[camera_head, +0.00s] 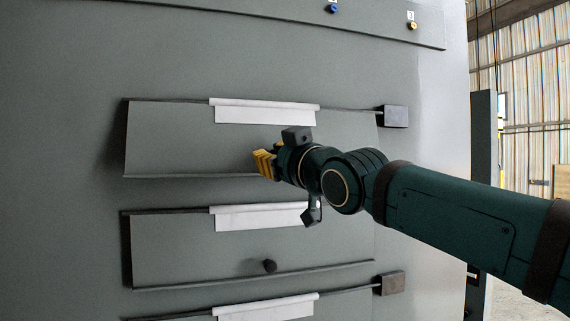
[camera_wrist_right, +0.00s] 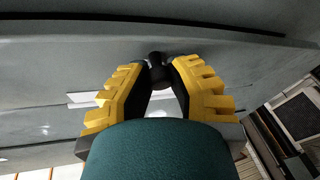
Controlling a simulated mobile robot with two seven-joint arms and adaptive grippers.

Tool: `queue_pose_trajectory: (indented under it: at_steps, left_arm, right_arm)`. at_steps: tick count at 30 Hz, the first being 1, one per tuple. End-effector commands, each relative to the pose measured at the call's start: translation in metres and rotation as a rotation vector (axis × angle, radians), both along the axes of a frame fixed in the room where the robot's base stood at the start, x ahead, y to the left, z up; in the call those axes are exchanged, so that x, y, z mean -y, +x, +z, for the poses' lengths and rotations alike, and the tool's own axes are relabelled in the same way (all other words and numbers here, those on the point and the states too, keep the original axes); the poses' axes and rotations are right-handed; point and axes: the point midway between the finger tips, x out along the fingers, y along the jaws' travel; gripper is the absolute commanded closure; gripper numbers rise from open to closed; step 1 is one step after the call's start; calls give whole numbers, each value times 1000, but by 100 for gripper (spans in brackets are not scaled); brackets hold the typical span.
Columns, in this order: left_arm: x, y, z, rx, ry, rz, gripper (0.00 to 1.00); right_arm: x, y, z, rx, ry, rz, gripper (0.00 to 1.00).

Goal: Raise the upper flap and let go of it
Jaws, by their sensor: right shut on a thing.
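The upper flap (camera_head: 180,140) is a grey panel on the cabinet front, with a white strip (camera_head: 265,113) along its top edge. My right gripper (camera_head: 264,163) is at the lower middle of this flap. In the right wrist view, my right gripper (camera_wrist_right: 160,80) has its two yellow-backed fingers closed around the black knob (camera_wrist_right: 157,62) on the flap. In the head view the knob is hidden behind the fingers. My left gripper is not in view.
A second flap (camera_head: 180,250) with a dark knob (camera_head: 269,266) hangs below, and a third shows partly at the bottom. A dark block (camera_head: 393,117) sits at the upper flap's right end. A ledge with blue and yellow knobs (camera_head: 411,26) is above.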

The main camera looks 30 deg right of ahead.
Motion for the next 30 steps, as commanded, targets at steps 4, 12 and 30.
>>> queue_pose_trajectory:
  at_steps: [4, 12, 30]
  left_arm:
    - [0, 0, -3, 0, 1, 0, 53]
    - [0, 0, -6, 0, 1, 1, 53]
    - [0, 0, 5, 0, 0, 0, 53]
  right_arm:
    - [-9, -7, 4, -47, 11, -3, 100]
    - [-17, -28, 26, -37, 12, -1, 100]
    - [-22, -52, 76, -32, 10, -2, 100]
